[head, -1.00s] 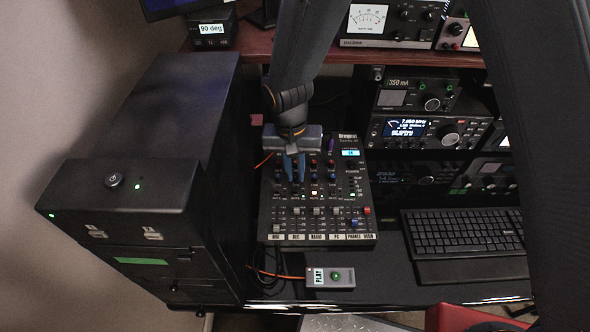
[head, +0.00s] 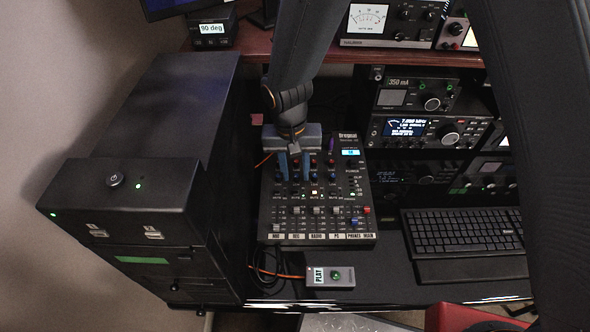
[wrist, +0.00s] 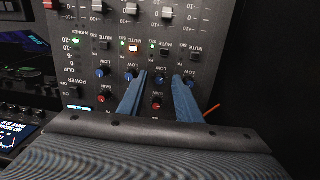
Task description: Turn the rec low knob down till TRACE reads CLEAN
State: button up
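The mixer (head: 266,215) lies on the desk, with strip labels including MIC, REC and RADIO along its front edge. My gripper (head: 295,178) is over its upper left part, its two blue fingers spread and pointing down at the panel. In the wrist view, where the panel appears upside down, my gripper (wrist: 160,75) has its fingertips either side of the blue rec low knob (wrist: 160,79). A gap shows between each finger and the knob, so nothing is held. A small lit display (head: 350,153) is on the mixer; its text is too small to read. I cannot find a TRACE reading.
A grey PLAY box (head: 342,284) with a green button sits in front of the mixer. A keyboard (head: 463,233) and radio gear (head: 430,131) are to the right. A black cabinet (head: 150,115) stands to the left. Neighbouring knobs sit close beside the fingers.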

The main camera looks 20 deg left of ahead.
aim_at(294, 181)
notch_tip(294, 181, up, 8)
jog(key=b, duration=0.1)
jog(key=shift+s+a+b, duration=0.2)
jog(key=shift+b, duration=0.1)
jog(key=shift+f, duration=0.1)
dwell(0.9)
jog(key=w+d+r+m, duration=0.1)
jog(key=d+r, duration=0.1)
jog(key=d, duration=0.8)
jog(key=w+d+r, duration=0.1)
jog(key=w+d, duration=0.1)
jog(key=d, duration=0.8)
jog(key=s+d+m, duration=0.1)
jog(key=s+d, duration=0.2)
jog(key=d, duration=0.4)
jog(key=s+d+r+m, duration=0.1)
jog(key=s+d, duration=0.3)
jog(key=d, duration=0.4)
jog(key=shift+d+r+y, duration=0.2)
jog(key=shift+r+y, duration=0.05)
jog(key=shift+y, duration=0.05)
